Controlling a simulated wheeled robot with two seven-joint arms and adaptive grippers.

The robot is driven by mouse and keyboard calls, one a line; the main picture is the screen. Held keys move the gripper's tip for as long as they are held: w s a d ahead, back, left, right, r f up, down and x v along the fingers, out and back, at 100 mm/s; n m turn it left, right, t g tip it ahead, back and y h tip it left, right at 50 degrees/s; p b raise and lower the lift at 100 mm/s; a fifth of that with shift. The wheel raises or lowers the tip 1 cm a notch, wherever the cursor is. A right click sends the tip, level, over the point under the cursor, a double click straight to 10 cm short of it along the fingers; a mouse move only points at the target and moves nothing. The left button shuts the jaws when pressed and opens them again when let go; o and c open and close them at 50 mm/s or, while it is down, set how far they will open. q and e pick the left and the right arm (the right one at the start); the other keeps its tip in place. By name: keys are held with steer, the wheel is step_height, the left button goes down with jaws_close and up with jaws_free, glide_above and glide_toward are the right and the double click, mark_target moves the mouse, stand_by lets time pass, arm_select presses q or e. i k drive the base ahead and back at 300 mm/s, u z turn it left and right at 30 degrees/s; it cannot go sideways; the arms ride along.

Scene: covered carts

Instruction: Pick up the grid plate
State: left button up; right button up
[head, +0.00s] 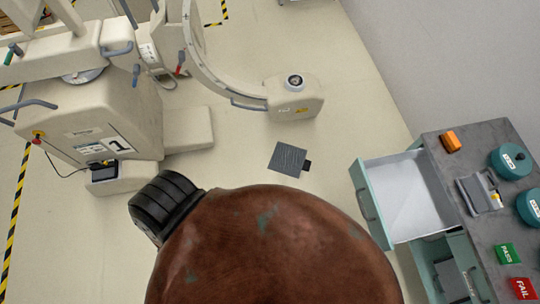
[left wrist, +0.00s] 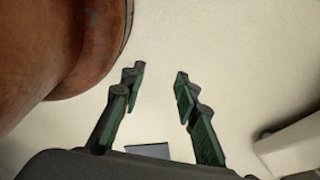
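The grid plate (head: 288,158) is a dark grey square with thin lines and a small black tab at its right corner. In the head view it lies flat on the pale floor, left of the open drawer. In the left wrist view, a blue-grey flat piece (left wrist: 147,151), which looks like the plate, shows at the bottom edge, partly hidden by the gripper body. My left gripper (left wrist: 158,79) is open, with only bare floor showing between its fingertips. It is not touching the plate. My right gripper is in neither view.
A C-arm machine (head: 110,115) stands at the left, its curved arm ending in a cream housing (head: 294,97) beyond the plate. A teal cart (head: 480,145) with an open drawer (head: 405,195) stands at the right. Floor around the plate is clear.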

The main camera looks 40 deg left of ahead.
mark_target(288, 160)
steer(key=u, duration=0.4)
steer(key=k, duration=0.3)
steer(key=u, duration=0.95)
steer(key=i, duration=1.7)
steer(key=z, duration=1.25)
steer(key=i, duration=0.2)
steer(key=z, duration=0.85)
